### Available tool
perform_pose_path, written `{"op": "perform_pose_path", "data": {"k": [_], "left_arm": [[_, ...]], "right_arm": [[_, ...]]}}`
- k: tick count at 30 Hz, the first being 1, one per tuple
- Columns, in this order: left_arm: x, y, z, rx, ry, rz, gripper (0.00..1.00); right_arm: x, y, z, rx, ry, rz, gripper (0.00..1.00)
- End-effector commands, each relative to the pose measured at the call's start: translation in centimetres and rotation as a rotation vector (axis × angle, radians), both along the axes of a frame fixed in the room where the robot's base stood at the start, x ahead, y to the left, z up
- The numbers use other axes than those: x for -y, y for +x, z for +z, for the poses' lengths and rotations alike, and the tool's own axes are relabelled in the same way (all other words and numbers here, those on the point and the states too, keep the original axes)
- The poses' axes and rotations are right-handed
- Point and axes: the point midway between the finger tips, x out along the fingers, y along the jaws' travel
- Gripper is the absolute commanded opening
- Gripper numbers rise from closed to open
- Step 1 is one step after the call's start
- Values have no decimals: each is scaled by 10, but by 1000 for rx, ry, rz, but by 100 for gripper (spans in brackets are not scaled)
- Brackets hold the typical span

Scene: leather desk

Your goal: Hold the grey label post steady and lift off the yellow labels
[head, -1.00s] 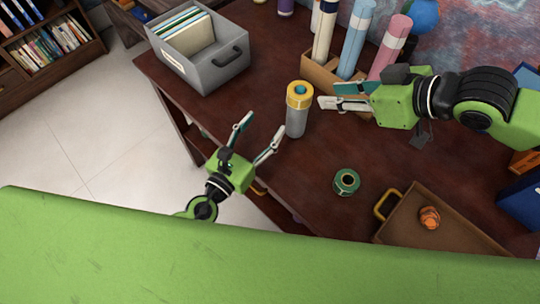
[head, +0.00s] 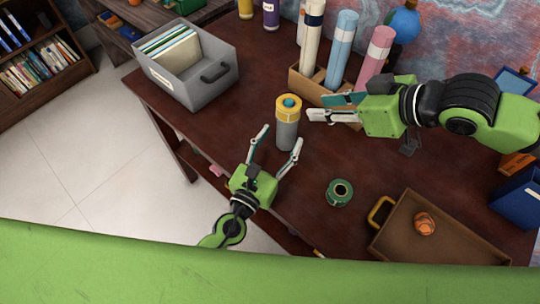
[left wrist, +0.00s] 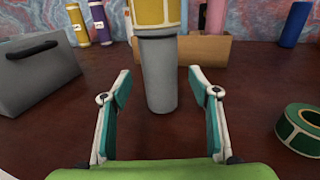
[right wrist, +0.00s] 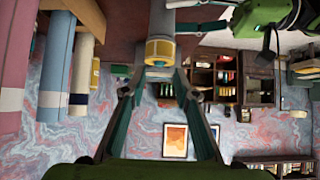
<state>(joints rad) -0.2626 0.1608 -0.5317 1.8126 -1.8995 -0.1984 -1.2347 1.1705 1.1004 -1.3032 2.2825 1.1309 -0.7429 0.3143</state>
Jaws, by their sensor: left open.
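The grey label post (head: 287,135) stands upright on the desk with the roll of yellow labels (head: 289,111) around its top. In the left wrist view the post (left wrist: 160,85) stands ahead between the fingers. My left gripper (head: 281,137) is open, its fingertips pointing at the lower grey part, one to each side and apart from it. My right gripper (head: 316,107) is open and empty, just right of the yellow labels at their height. The right wrist view shows the yellow labels (right wrist: 160,49) ahead of its spread fingers. Neither gripper visibly touches the post.
A green tape roll (head: 340,193) and a brown tray (head: 462,252) holding an orange item lie to the right. A grey file box (head: 190,85) stands at the back left. A holder with tall rolls (head: 302,85) is close behind my right gripper.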

Motion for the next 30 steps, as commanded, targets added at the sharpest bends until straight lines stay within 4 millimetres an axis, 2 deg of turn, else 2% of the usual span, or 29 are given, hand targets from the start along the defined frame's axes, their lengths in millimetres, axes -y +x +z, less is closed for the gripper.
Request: {"op": "perform_pose_path", "data": {"k": [3,7,19,20,24,25,28,30], "left_arm": [[7,18,1,1,-3,1,56],[12,31,0,0,-1,0,56],[15,38,0,0,0,-1,56],[15,38,0,0,0,-1,53],[15,38,0,0,0,-1,17],[15,38,0,0,0,-1,12],[15,38,0,0,0,0,12],[14,38,0,0,0,0,12]], "right_arm": [[0,0,0,0,0,0,28],[0,0,0,0,0,0,28],[0,0,0,0,0,0,28],[0,0,0,0,0,0,28],[0,0,0,0,0,0,28],[0,0,0,0,0,0,28],[0,0,0,0,0,0,28],[0,0,0,0,1,1,46]]}}
